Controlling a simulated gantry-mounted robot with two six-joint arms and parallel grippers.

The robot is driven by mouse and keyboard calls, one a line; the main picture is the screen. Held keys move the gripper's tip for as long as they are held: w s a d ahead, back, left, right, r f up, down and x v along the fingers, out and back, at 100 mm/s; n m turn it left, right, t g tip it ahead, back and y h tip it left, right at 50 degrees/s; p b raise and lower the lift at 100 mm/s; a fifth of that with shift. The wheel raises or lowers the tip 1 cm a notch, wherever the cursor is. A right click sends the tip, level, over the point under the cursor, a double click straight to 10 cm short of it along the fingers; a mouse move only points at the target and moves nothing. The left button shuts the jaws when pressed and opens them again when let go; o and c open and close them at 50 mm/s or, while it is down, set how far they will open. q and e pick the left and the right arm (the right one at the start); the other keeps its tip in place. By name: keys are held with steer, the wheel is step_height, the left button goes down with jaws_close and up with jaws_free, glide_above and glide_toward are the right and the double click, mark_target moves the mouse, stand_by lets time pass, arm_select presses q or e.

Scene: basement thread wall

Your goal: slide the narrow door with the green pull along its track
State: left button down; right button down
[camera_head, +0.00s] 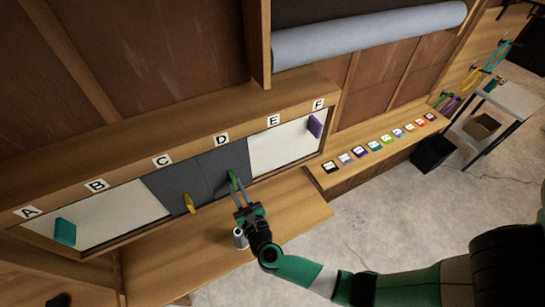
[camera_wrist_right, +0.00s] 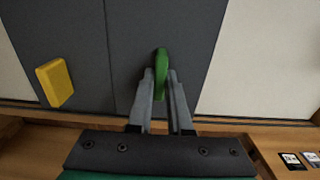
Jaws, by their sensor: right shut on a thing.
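The narrow dark grey door (camera_head: 224,162) with the green pull stands in the track under the letter D. My right gripper (camera_wrist_right: 162,84) is shut on the green pull, one finger on each side. It also shows in the head view (camera_head: 238,190). My left gripper is not in view.
Left of it is a grey door (camera_head: 172,185) with a yellow pull (camera_head: 189,204). White doors with a teal pull (camera_head: 65,232) and a purple pull (camera_head: 315,126) stand at the ends. A spool (camera_head: 240,238) stands on the wooden ledge (camera_head: 190,255) beside my right wrist.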

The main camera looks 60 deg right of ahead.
steer(key=c, duration=0.9)
jaws_free()
steer(key=p+v, duration=0.1)
steer(key=v, duration=0.6)
